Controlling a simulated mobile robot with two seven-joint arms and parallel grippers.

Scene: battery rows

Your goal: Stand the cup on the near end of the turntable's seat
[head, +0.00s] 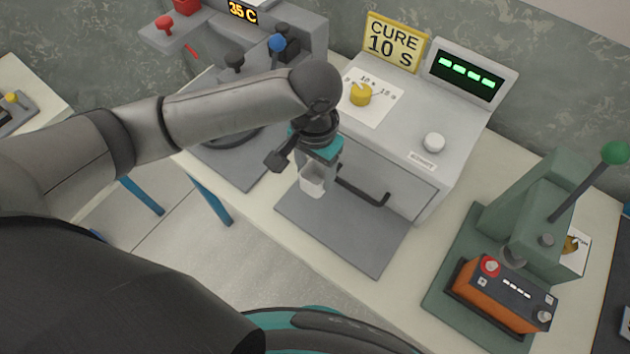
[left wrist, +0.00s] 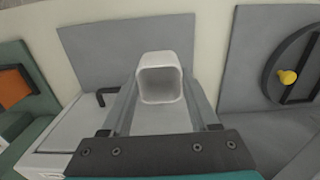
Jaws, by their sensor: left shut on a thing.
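The white cup (head: 312,181) is held in my left gripper (head: 317,172), which points down in front of the grey cure oven. In the left wrist view the cup (left wrist: 160,94) sits between the two fingers, its open mouth toward the camera. It is above the work surface, apart from the turntable. The turntable (head: 232,139) is left of the gripper in the head view, partly hidden behind my forearm. The left wrist view shows its dark ring (left wrist: 265,77) at the right, with a black bar and a yellow knob (left wrist: 287,77). My right gripper is not in view.
A grey mat (head: 352,240) lies clear below the gripper. The oven's dark handle (head: 362,190) is close to the right of the cup. A green press (head: 540,215) with an orange battery (head: 500,297) stands at the right. A blue-knobbed lever (head: 277,43) rises behind my forearm.

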